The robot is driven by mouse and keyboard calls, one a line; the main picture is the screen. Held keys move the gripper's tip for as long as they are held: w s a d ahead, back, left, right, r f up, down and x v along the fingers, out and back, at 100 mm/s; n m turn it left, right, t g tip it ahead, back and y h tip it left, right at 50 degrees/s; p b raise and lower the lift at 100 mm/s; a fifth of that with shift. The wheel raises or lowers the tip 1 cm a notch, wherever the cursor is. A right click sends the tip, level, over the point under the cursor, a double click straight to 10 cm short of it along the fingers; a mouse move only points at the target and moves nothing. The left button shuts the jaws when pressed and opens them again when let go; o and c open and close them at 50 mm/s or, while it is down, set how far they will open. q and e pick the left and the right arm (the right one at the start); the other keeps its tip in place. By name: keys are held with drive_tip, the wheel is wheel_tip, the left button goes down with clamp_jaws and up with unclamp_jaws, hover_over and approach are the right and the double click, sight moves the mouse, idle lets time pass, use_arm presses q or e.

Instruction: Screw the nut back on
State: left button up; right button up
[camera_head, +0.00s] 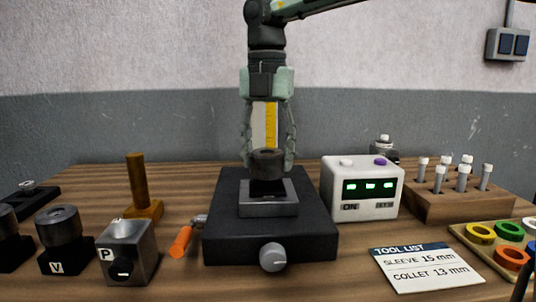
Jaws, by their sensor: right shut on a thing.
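My right gripper (267,160) points straight down at the middle of the table, fingers shut on the sides of a dark round nut (267,158). The nut looks upright and has an opening in its top. Directly under it is a dark seat in a silver square block (268,205) on a black base (227,230) with a grey knob (273,257). I cannot tell whether the nut touches the seat or hangs just above it. My left gripper is not in view.
Left are blocks marked V (64,258) and P (127,250), a wooden post (137,185) and an orange-handled tool (181,242). Right are a white box with green displays (362,187), a wooden rack of pins (463,206), a tool list card (428,268) and a tray of coloured rings (470,243).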

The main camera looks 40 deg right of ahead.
drive_tip(key=shift+s+a, duration=0.2)
drive_tip(key=shift+a, duration=0.2)
drive_tip(key=m, duration=0.7)
drive_tip(key=shift+m, duration=0.3)
drive_tip(key=o, duration=1)
drive_tip(key=shift+a, duration=0.1)
drive_tip(key=shift+o, duration=1.3)
drive_tip(key=shift+w+a+r, duration=0.1)
drive_tip(key=shift+a+r, duration=0.05)
drive_tip(key=shift+o, duration=0.4)
drive_tip(key=shift+d, duration=0.25)
wheel_tip(320, 180, up, 12)
